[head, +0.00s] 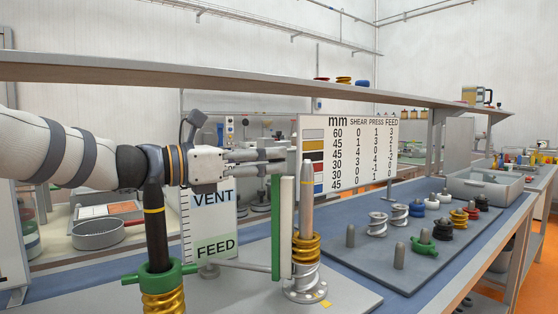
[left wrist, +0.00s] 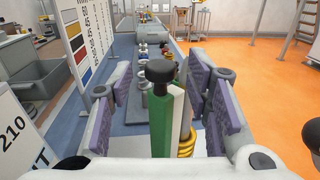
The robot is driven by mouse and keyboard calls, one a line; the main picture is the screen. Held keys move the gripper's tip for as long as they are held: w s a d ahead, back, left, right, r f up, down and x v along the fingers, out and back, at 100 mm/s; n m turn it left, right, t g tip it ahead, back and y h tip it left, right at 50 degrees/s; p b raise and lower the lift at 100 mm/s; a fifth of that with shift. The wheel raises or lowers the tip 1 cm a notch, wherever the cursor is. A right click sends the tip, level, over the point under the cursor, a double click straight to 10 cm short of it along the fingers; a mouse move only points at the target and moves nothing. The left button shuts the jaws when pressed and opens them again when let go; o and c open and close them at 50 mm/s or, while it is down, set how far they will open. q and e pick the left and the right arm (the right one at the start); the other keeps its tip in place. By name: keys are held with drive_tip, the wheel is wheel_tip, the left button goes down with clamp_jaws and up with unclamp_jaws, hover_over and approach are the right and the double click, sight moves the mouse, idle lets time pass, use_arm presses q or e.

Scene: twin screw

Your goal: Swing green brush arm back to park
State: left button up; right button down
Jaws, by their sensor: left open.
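The green brush arm (head: 276,228) stands upright as a tall green bar with a white strip (head: 287,228) along its side. A thin rod runs from it to a green collar (head: 158,272) on the left shaft (head: 155,225). The right shaft (head: 306,200) carries gold and silver screw elements just right of the strip. My left gripper (head: 283,153) is open at the top of the green bar. In the left wrist view, the bar (left wrist: 164,125) with its black knob (left wrist: 160,72) stands between the purple-padded fingers, with gaps on both sides. My right gripper is out of view.
A sign marked VENT and FEED (head: 208,222) stands behind the rod. A grey tray (head: 375,258) with pegs and coloured screw elements lies to the right. A number chart (head: 350,152) stands behind; a shelf (head: 250,82) runs above the bench.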

use_arm(q)
drive_tip(key=shift+x, duration=1.45)
drive_tip(key=shift+r, duration=0.1)
clamp_jaws()
